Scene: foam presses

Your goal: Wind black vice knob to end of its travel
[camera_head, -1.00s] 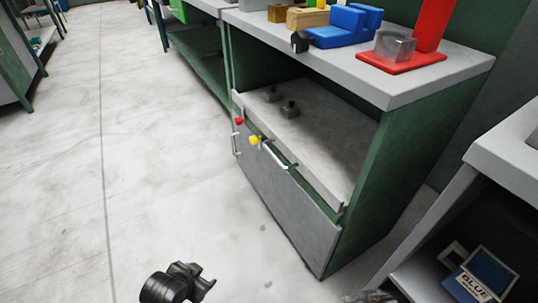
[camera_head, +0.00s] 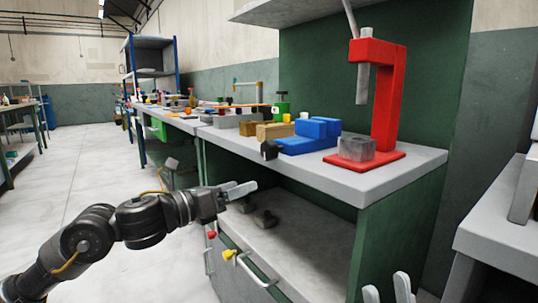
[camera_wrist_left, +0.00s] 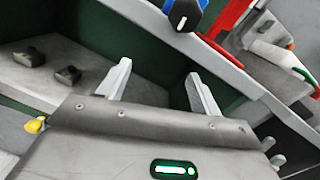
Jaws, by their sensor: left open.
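The blue vice (camera_head: 312,136) stands on the grey workbench top. Its black knob (camera_head: 270,150) faces the bench's front edge. In the left wrist view the knob (camera_wrist_left: 185,16) shows a white mark and sits at the top, beyond the fingertips. My left gripper (camera_head: 247,188) is open and empty, in front of the bench, below and left of the knob, and apart from it. Its two spread fingers show in the left wrist view (camera_wrist_left: 158,72). My right gripper (camera_head: 387,289) shows only its two pale fingers at the bottom edge, spread with nothing between them.
A red press (camera_head: 387,95) with a grey block (camera_head: 356,148) stands right of the vice. Wooden blocks (camera_head: 274,131) lie to its left. Below the bench top (camera_head: 405,165) is an open shelf with dark knobs (camera_head: 265,218). The aisle floor (camera_head: 85,170) is clear.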

